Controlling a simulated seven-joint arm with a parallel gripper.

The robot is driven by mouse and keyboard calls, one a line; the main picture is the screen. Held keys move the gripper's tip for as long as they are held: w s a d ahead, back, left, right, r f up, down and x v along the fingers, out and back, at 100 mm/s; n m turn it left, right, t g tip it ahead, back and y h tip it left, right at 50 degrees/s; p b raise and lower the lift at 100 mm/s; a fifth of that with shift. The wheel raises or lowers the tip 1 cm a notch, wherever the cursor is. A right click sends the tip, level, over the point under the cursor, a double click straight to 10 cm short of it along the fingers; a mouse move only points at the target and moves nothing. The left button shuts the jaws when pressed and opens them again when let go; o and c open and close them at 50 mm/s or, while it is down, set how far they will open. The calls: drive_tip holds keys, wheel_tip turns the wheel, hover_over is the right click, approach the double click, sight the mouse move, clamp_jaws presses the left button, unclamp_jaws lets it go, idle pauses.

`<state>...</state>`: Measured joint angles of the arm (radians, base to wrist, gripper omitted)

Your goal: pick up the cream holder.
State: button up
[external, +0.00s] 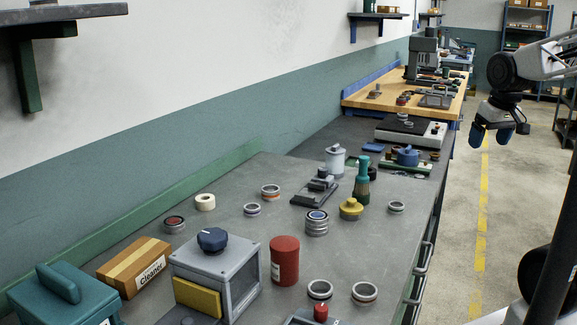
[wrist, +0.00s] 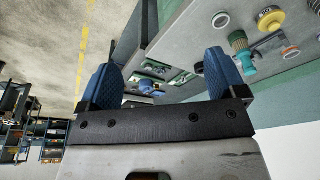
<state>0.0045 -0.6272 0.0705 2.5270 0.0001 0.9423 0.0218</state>
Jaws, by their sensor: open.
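A small cream ring-shaped piece (external: 205,202), the only plainly cream-coloured thing I can make out and likely the cream holder, lies flat on the grey bench near the wall in the external view. I cannot pick it out in the wrist view. My gripper (external: 499,138) is open and empty, with blue fingers pointing down, over the aisle right of the bench and far from the cream piece. In the wrist view my gripper (wrist: 162,60) shows its two fingers wide apart with nothing held between them.
Around the cream piece are a red-centred ring (external: 174,224), a cleaner box (external: 135,268) and a grey box with a dark knob (external: 215,270). The aisle is clear.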

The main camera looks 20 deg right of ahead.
drive_tip(key=w+a+f+m+g+y, duration=0.3)
drive_tip(key=w+a+m+y, duration=0.45)
drive_tip(key=w+a, duration=1.85)
drive_tip(key=m+y, duration=0.6)
drive_tip(key=m, duration=0.3)
approach(209, 197)
drive_tip(key=shift+a+f+g, duration=0.15)
drive_tip(key=shift+a+g, duration=0.15)
drive_tip(key=shift+a, duration=0.45)
drive_tip(key=shift+w+a+f, duration=0.15)
drive_tip(key=shift+a+f, duration=0.3)
drive_tip(key=shift+a, duration=0.1)
drive_tip(key=shift+x, duration=1.25)
drive_tip(key=shift+a, duration=0.1)
